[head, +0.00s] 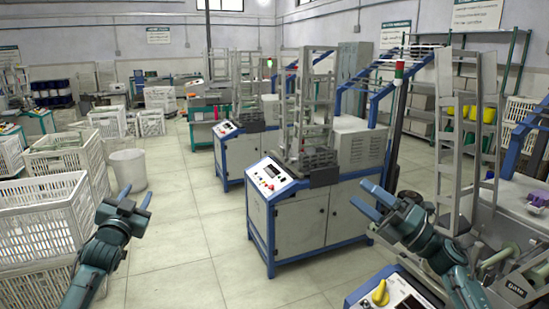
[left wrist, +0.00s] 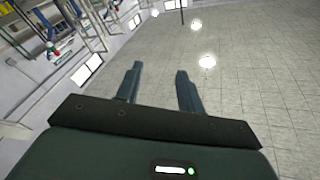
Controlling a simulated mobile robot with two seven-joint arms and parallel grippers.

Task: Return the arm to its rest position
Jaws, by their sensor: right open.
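My left gripper (head: 136,196) is at the lower left of the head view, raised in front of the white crates. The left wrist view shows its two fingers (left wrist: 158,70) apart with nothing between them. My right gripper (head: 362,194) is at the right of the head view, in front of the winding machine's right side. Its two blue-grey fingers are apart, point left and hold nothing. From this view I cannot tell how far the right fingers are from the machine's cabinet (head: 300,222).
Slatted white crates (head: 45,215) stand at the left, with a white bin (head: 128,170) beyond them. A machine panel with a yellow knob (head: 380,293) is at the bottom right, near my right arm. The tiled floor (head: 190,240) between crates and cabinet is clear.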

